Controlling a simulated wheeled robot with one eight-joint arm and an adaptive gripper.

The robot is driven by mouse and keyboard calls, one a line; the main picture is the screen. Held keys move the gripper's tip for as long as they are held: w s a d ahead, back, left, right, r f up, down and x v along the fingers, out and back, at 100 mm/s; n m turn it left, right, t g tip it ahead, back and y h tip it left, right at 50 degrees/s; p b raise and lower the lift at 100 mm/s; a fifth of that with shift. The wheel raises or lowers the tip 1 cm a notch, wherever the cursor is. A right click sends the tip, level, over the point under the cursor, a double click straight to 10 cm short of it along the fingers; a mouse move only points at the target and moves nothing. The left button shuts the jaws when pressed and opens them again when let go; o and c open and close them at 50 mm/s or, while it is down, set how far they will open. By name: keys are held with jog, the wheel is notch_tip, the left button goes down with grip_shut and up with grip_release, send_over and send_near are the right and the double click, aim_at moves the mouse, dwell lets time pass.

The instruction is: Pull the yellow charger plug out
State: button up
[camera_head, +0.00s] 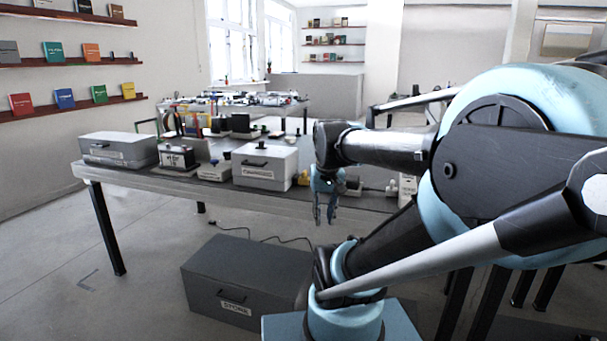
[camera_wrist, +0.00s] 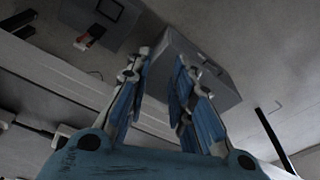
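A small yellow thing (camera_head: 303,179), which may be the yellow charger plug, shows on the table beside the right end of a light grey box. It is partly hidden by my gripper and too small to make out clearly. My gripper (camera_head: 324,218) hangs with its fingers pointing down, in front of the table's edge in the head view. In the wrist view my gripper (camera_wrist: 162,58) has its two blue fingers apart with nothing between them. I cannot make out the yellow plug in the wrist view.
The table (camera_head: 140,179) bears a light grey box (camera_head: 264,168), another grey case (camera_head: 117,149) and smaller devices. A dark grey box (camera_head: 245,275) stands on the floor below. A white power strip (camera_head: 407,189) shows at the right, partly behind my arm. Floor at left is clear.

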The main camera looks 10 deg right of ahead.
jog(key=w+r+m+g, duration=0.1)
jog(key=w+r+m, duration=0.2)
jog(key=w+r, duration=1.25)
jog(key=m, duration=0.2)
send_near(304, 171)
jog(key=shift+g, duration=0.4)
jog(key=f, duration=0.9)
jog(key=shift+w+f, duration=0.25)
jog(key=shift+f, duration=0.1)
grip_shut()
